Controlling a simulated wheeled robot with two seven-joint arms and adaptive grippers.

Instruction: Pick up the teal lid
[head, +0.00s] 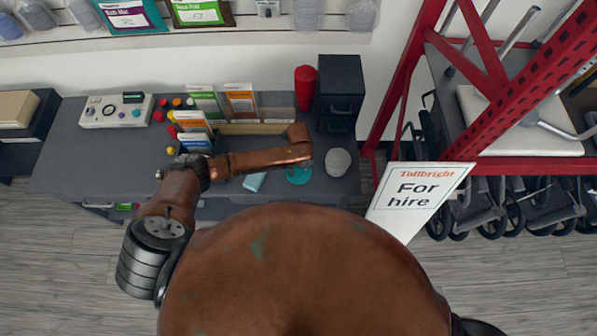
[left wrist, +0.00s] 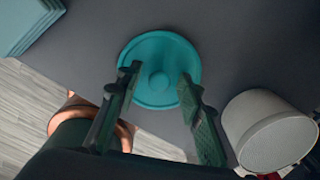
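The teal lid (head: 299,176) lies on the grey counter, partly covered by my left arm's end in the head view. In the left wrist view the round teal lid (left wrist: 159,47) shows nearly whole, with a round knob at its middle. My left gripper (left wrist: 159,73) is open, with one dark finger on each side of the knob and nothing held. The fingers overlap the lid's lower part in this view; I cannot tell whether they touch it. My right gripper is not in view.
A pale grey round container (head: 338,162) stands close right of the lid. A light teal block (head: 254,182) lies to its left. A red cylinder (head: 305,88) and a dark drawer unit (head: 340,92) stand behind. A "For hire" sign (head: 418,197) and red rack (head: 400,80) are at the right.

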